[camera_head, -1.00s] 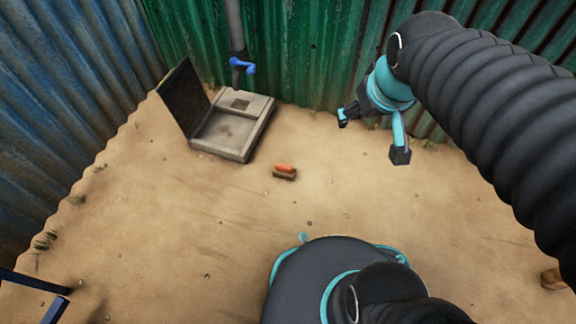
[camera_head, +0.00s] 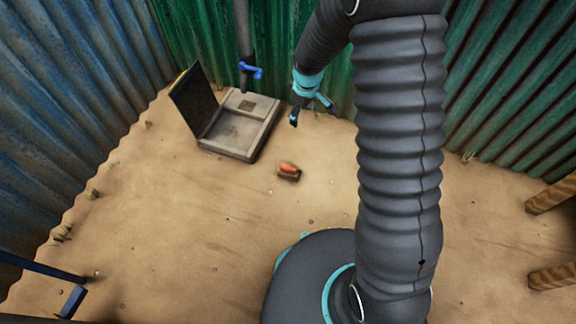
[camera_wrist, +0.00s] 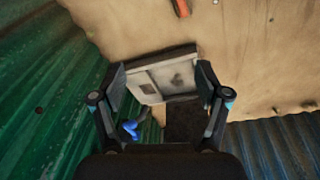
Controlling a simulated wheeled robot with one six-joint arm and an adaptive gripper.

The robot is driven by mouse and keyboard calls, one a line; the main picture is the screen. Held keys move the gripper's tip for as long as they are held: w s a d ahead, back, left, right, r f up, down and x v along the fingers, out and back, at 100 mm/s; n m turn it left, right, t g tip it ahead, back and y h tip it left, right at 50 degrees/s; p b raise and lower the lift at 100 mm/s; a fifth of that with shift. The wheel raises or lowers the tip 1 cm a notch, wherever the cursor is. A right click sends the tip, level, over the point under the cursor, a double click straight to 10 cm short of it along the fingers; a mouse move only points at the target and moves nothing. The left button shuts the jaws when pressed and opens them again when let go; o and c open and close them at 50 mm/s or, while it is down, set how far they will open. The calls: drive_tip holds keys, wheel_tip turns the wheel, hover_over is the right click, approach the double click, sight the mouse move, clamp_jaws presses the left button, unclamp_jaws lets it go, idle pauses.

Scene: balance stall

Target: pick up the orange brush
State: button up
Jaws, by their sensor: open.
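The orange brush (camera_head: 289,168) lies on the sandy ground near the middle of the head view, orange on top with a dark brown lower part. It also shows at the top edge of the wrist view (camera_wrist: 181,8), partly cut off. My gripper (camera_head: 312,110) is above the ground near the green wall, up and to the right of the brush and apart from it. In the wrist view my gripper (camera_wrist: 162,85) has its two fingers spread, with nothing held between them.
A concrete basin (camera_head: 240,127) with a raised dark lid (camera_head: 193,98) stands behind and left of the brush. A pipe with a blue tap (camera_head: 250,71) rises beside it. Green (camera_head: 200,40) and blue-grey (camera_head: 60,110) corrugated walls enclose the ground. Wooden pieces (camera_head: 553,194) lie at right.

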drive_tip(key=a+f+n+g+p, duration=0.1)
drive_tip(key=a+f+n+p, duration=0.2)
drive_tip(key=f, duration=1.1)
drive_tip(key=n, duration=0.1)
hover_over(288, 171)
wheel_tip(288, 171, down, 6)
drive_tip(key=shift+g, duration=0.3)
drive_tip(key=f, duration=0.8)
drive_tip(key=shift+w+a, duration=0.25)
drive_tip(key=shift+w, duration=0.05)
drive_tip(key=shift+w+d+f, duration=0.15)
drive_tip(key=shift+f, duration=1.45)
drive_tip(key=shift+w+d+f, duration=0.15)
drive_tip(key=shift+f, duration=1.4)
drive_tip(key=c, duration=1.3)
